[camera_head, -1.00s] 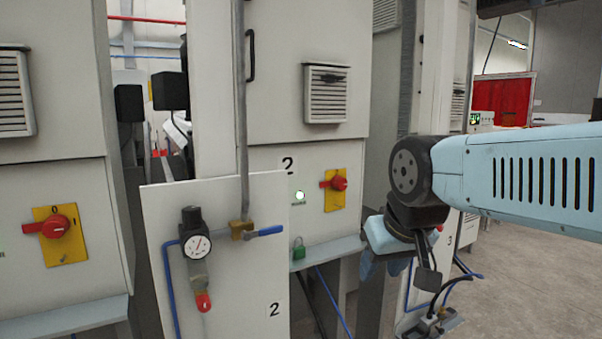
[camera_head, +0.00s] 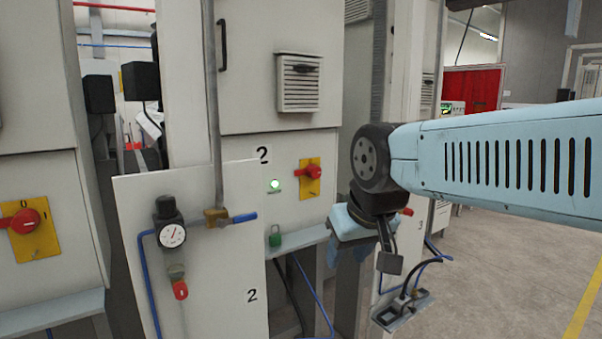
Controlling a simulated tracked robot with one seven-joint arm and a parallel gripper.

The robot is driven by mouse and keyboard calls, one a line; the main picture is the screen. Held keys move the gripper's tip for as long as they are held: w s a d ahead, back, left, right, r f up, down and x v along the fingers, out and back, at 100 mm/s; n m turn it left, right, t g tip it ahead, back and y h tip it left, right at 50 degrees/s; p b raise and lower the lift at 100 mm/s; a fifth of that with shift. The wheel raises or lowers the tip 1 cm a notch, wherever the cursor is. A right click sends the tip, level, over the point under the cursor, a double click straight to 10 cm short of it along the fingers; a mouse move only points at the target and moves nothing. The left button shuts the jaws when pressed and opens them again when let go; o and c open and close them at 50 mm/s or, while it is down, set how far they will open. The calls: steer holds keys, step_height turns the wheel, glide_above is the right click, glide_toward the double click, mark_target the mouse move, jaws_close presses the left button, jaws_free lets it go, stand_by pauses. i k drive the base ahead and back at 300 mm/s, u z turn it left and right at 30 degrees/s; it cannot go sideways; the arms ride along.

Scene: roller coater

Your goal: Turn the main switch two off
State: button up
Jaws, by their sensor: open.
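The main switch two (camera_head: 312,173) is a red rotary knob on a yellow plate, on the grey cabinet marked 2. Its handle lies sideways, with the grip toward the left. A green lamp (camera_head: 275,184) is lit to its left. My light-blue arm comes in from the right, and its black wrist joint is just right of the switch. My gripper (camera_head: 389,256) hangs below that wrist, to the lower right of the switch and clear of it. It is open with nothing visible in it; its fingertips are hard to make out.
A white board (camera_head: 215,285) marked 2, with a pressure gauge (camera_head: 172,236) and blue-handled valve (camera_head: 240,218), stands in front left of the cabinet. Another red switch (camera_head: 27,221) is at far left. Floor (camera_head: 500,240) is clear at right.

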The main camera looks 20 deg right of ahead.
mark_target(312, 171)
steer(key=u, duration=1.1)
steer(key=i, duration=0.1)
steer(key=z, duration=2.65)
steer(key=k, duration=1.2)
steer(key=u, duration=0.9)
steer(key=i, duration=1)
steer(key=z, duration=0.05)
